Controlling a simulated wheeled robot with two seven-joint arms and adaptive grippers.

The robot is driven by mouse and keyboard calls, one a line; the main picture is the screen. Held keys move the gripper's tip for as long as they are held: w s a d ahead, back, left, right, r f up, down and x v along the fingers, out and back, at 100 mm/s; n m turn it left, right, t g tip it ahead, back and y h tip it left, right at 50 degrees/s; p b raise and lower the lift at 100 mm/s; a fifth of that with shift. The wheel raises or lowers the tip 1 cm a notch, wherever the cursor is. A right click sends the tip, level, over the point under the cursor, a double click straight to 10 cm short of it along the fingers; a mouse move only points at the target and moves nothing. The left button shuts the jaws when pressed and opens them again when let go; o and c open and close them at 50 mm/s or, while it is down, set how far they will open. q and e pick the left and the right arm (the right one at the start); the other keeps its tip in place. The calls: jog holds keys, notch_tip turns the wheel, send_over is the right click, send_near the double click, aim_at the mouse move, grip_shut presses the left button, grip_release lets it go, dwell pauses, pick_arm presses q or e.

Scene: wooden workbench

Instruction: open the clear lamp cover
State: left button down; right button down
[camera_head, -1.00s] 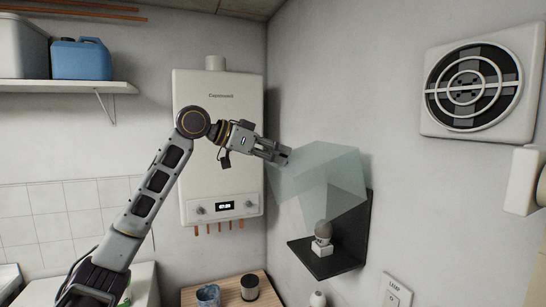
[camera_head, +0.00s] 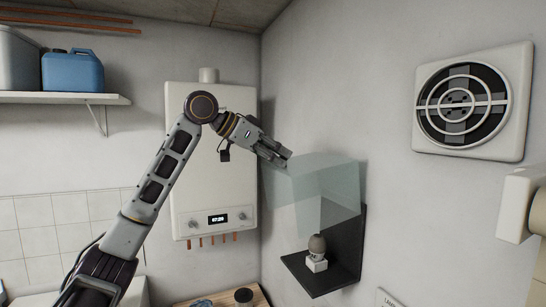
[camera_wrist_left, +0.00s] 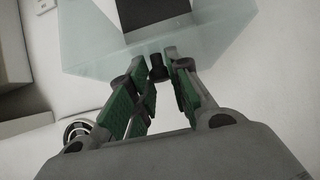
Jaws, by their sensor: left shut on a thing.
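The clear lamp cover (camera_head: 325,185) is a pale, see-through box. It stands raised and tilted off the lamp (camera_head: 317,246), which sits on a black bracket (camera_head: 345,255) on the right wall. A gap shows between the cover's lower edge and the bracket's shelf. My left gripper (camera_head: 287,161) is at the cover's left upper edge. In the left wrist view, my left gripper (camera_wrist_left: 157,60) is shut on a small dark knob (camera_wrist_left: 158,72) at the edge of the cover (camera_wrist_left: 90,40). My right gripper is not in view.
A white boiler (camera_head: 190,150) hangs behind my left arm. A shelf (camera_head: 60,98) with a blue canister (camera_head: 72,71) is at the left. A round fan (camera_head: 465,105) is on the right wall. A wooden surface with a dark jar (camera_head: 243,297) is below.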

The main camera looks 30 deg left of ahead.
pick_arm(q)
jog(key=shift+w+d+f, duration=0.1)
jog(key=shift+d+f, duration=0.2)
jog(key=shift+f, duration=0.2)
jog(key=c, duration=1.3)
grip_release()
jog(key=shift+c, duration=0.2)
jog(key=shift+o, duration=0.3)
jog(key=shift+w+d, duration=0.2)
jog(key=shift+w, duration=0.1)
jog(key=shift+w+d, duration=0.25)
jog(key=shift+w, duration=0.2)
jog(key=shift+v, duration=1.25)
jog(key=v, duration=0.9)
jog(key=shift+s+a+r, duration=0.1)
jog(key=shift+a+r, duration=0.05)
